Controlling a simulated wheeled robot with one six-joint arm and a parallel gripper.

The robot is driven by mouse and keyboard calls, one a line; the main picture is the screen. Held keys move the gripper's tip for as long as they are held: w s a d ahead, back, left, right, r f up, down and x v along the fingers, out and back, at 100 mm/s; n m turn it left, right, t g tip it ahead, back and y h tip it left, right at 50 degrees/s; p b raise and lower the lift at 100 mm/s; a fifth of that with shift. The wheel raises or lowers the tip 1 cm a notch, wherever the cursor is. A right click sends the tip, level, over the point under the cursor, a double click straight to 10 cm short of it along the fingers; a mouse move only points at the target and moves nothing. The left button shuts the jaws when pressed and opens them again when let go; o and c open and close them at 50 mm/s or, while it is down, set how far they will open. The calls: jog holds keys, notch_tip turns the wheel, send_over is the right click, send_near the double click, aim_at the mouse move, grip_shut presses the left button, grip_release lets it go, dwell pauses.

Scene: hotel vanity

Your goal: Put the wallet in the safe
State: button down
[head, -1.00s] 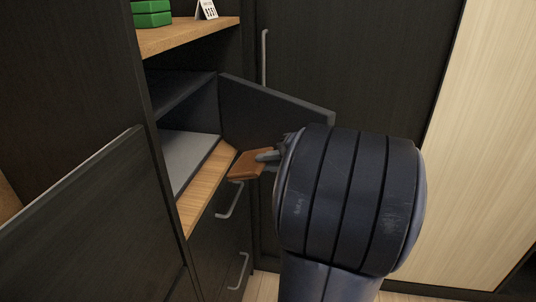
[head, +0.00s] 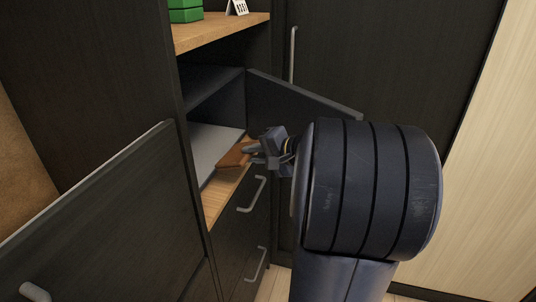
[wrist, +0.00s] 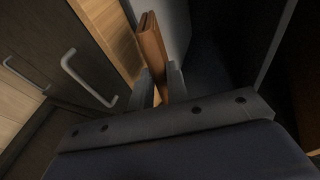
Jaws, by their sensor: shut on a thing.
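The brown wallet (head: 233,157) is held in my gripper (head: 248,149), above the wooden shelf just in front of the safe. In the wrist view the wallet (wrist: 151,58) stands on edge between the two fingers of my gripper (wrist: 158,85), which are shut on it. The safe is an open dark box in the cabinet, with a light grey floor (head: 214,146). Its dark door (head: 300,95) stands open to the right, behind my gripper. Whether the wallet touches the shelf or safe floor cannot be told.
The wooden shelf (head: 217,199) runs in front of the safe, above drawers with metal handles (head: 253,195). An upper shelf (head: 215,32) bears green boxes (head: 185,10) and a small white card (head: 238,7). A dark open panel (head: 95,220) stands at the left.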

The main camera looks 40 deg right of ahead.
jog(key=w+a, duration=0.4)
jog(key=w, duration=0.1)
jog(key=w+a, duration=0.4)
jog(key=w, duration=0.1)
jog(key=w+a+p, duration=0.1)
jog(key=w+a, duration=0.3)
jog(key=w, duration=0.2)
jog(key=shift+a, duration=0.25)
jog(key=c, duration=1.3)
grip_release()
jog(key=v, duration=1.1)
jog(key=shift+b, duration=0.3)
jog(key=shift+w, duration=0.1)
